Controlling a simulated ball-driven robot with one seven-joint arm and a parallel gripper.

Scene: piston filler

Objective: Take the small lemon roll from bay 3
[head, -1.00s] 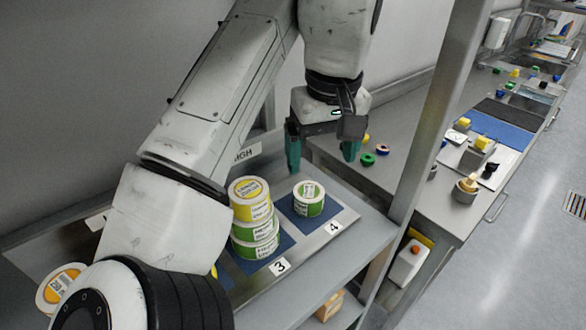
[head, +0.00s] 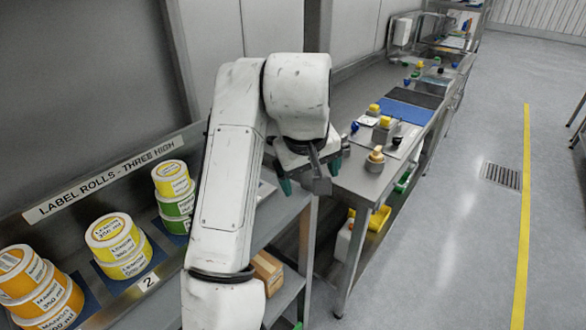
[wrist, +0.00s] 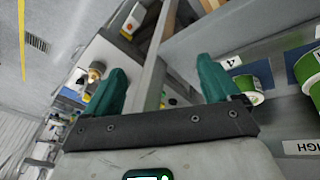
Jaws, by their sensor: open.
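The small lemon roll (head: 171,178), yellow with a white label top, sits on top of green-labelled rolls (head: 178,208) in the stack to the right of bay 2. The bay 3 number is hidden behind my arm in the head view. My gripper (head: 314,178) is open and empty, with teal fingers, to the right of the stack and well apart from it. In the wrist view my gripper (wrist: 162,85) has nothing between its fingers. Green rolls (wrist: 312,70) show at the right edge there, and the bay 4 plate (wrist: 232,63) is beside the right finger.
Larger lemon rolls (head: 115,238) stand in bay 2, and orange-labelled mango rolls (head: 45,290) at the far left. A sign (head: 105,180) runs along the wall behind. A cardboard box (head: 267,270) is on the lower shelf. A bench with parts (head: 365,190) stands to the right; the floor beyond is open.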

